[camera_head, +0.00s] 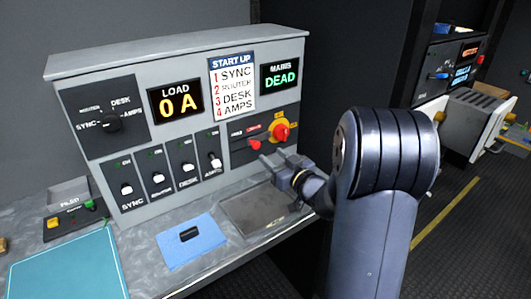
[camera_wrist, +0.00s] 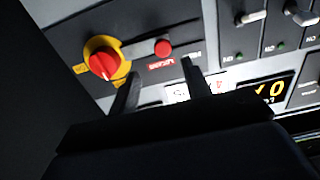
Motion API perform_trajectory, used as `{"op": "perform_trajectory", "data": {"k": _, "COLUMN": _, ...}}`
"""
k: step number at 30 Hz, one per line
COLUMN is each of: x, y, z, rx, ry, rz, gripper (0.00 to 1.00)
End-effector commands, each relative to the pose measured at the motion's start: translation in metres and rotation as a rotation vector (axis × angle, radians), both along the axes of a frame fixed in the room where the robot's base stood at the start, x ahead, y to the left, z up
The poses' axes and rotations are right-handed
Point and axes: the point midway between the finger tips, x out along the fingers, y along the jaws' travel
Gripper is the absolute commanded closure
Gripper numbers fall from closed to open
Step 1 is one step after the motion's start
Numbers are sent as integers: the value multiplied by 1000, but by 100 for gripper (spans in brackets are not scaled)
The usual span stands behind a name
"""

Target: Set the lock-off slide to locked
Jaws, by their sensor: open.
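The lock-off slide is a red knob (camera_head: 254,143) in a dark slot on the mains panel. It also shows in the wrist view (camera_wrist: 162,48), beside a red label (camera_wrist: 161,64); the label is too small to read surely. A red rotary switch on a yellow plate (camera_head: 280,131) sits right of the slide; in the wrist view, which looks upside down, the switch (camera_wrist: 103,63) is on the left. My gripper (camera_head: 272,156) is open and empty, just in front of the panel. Its fingers (camera_wrist: 160,68) appear on either side of the red label, apart from the knob.
Several toggle switches (camera_head: 158,178) and a selector knob (camera_head: 112,123) stand left on the console. The displays read "0 A" (camera_head: 175,102) and "DEAD" (camera_head: 282,77). A blue pad (camera_head: 180,253) with a small black object and a grey plate (camera_head: 250,221) lie on the desk below.

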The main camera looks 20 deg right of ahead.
Motion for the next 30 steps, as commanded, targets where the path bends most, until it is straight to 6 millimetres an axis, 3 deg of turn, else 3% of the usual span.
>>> {"op": "perform_trajectory", "data": {"k": 6, "x": -32, "y": -12, "z": 0, "rx": -1, "ry": 0, "rz": -3, "gripper": 54}}
{"op": "perform_trajectory", "data": {"k": 12, "x": -41, "y": -13, "z": 0, "rx": -1, "ry": 0, "rz": 0, "gripper": 54}}
{"op": "perform_trajectory", "data": {"k": 23, "x": -36, "y": -12, "z": 0, "rx": -1, "ry": 0, "rz": 1, "gripper": 54}}
{"op": "perform_trajectory", "data": {"k": 30, "x": -3, "y": 0, "z": 1, "rx": 0, "ry": 1, "rz": 5, "gripper": 54}}
